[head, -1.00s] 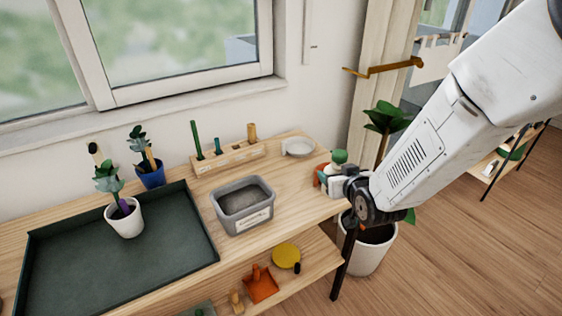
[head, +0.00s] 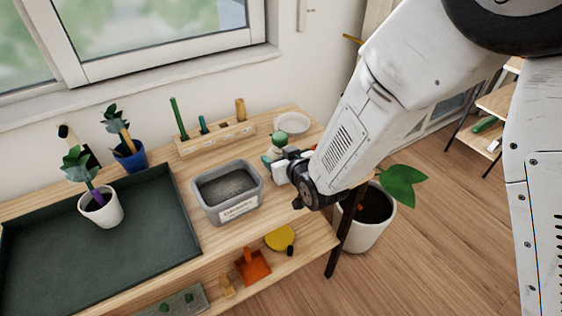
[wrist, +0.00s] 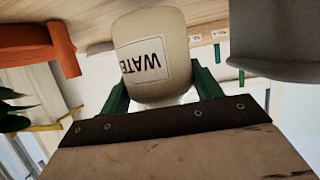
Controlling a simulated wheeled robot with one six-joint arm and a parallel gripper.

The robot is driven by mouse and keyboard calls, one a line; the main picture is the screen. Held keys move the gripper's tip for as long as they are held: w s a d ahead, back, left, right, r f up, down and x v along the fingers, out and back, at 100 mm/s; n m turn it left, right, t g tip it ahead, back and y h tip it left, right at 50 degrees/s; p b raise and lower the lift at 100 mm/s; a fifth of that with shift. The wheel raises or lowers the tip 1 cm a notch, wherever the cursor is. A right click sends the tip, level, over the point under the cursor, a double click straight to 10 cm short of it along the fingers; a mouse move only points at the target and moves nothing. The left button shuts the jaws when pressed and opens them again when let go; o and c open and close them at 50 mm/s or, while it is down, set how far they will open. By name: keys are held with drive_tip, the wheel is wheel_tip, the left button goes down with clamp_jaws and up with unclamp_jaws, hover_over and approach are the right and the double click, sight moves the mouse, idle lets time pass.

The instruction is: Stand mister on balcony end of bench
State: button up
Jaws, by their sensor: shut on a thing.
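The mister is a cream bottle with a green top (head: 279,137). In the head view it is above or on the wooden bench (head: 240,238), between the grey tub and the white dish, mostly hidden by my gripper (head: 284,165). In the wrist view the bottle (wrist: 152,62) shows large, its label reading "WATE" upside down. My gripper (wrist: 160,98) is shut on it, with a green finger on each side. I cannot tell whether its base touches the bench top. The bench's right end lies just right of my gripper, partly behind my arm.
A grey tub (head: 205,205) stands left of the mister. A white dish (head: 292,123) and a wooden peg rack (head: 215,138) are behind. A dark green tray (head: 100,262) with a white pot (head: 100,208) fills the left. A potted plant (head: 368,232) stands on the floor beyond the right end.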

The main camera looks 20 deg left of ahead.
drive_tip(key=shift+f, duration=1.1)
drive_tip(key=shift+f, duration=0.2)
drive_tip(key=o, duration=1.3)
drive_tip(key=shift+c, duration=0.2)
drive_tip(key=shift+r, duration=0.15)
drive_tip(key=v, duration=1.2)
drive_tip(key=shift+d, duration=0.1)
